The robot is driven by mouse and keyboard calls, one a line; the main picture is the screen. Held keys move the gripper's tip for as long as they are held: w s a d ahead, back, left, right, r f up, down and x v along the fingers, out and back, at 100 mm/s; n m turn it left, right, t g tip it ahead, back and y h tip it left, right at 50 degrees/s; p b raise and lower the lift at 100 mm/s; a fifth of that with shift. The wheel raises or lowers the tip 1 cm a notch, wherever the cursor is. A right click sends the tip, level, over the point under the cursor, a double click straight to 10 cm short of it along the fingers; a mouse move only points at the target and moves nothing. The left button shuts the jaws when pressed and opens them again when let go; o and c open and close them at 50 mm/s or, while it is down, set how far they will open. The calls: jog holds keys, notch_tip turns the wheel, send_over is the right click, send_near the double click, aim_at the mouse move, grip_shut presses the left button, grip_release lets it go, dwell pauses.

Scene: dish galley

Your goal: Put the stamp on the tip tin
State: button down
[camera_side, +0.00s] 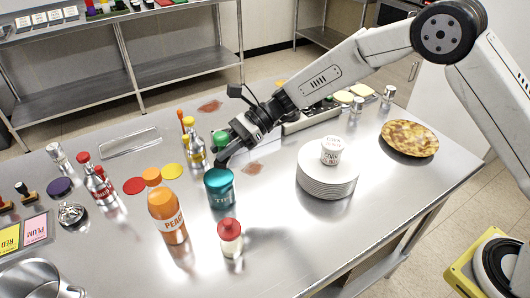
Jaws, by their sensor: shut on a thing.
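The tip tin (219,190) is a teal can with pale lettering, upright near the middle of the steel table. My gripper (224,157) is just above and behind the tin's lid, pointing down to the left. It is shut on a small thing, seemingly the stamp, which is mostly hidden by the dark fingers. I cannot tell whether that thing touches the lid. A green round top shows beside the fingers; I cannot tell whether it is held or stands behind.
An orange peach bottle (166,208) and a red-capped jar (230,238) stand close in front of the tin. Bottles (193,140) stand behind it. A plate stack (327,180) with a white cup (331,151) and a pie (409,138) are to the right.

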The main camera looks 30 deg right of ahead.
aim_at(219, 176)
jog(key=shift+w+a+f, duration=0.25)
jog(key=shift+w+f, duration=0.25)
jog(key=shift+f, duration=0.15)
jog(key=shift+w+a+f, duration=0.25)
jog(key=shift+w+f, duration=0.2)
jog(key=shift+f, duration=0.15)
jog(key=shift+w+a+f, duration=0.1)
jog(key=shift+w+f, duration=0.1)
jog(key=shift+f, duration=1.65)
jog(key=shift+f, duration=0.15)
jog(key=c, duration=0.5)
grip_release()
jog(key=v, duration=1.2)
jog(key=shift+w, duration=0.1)
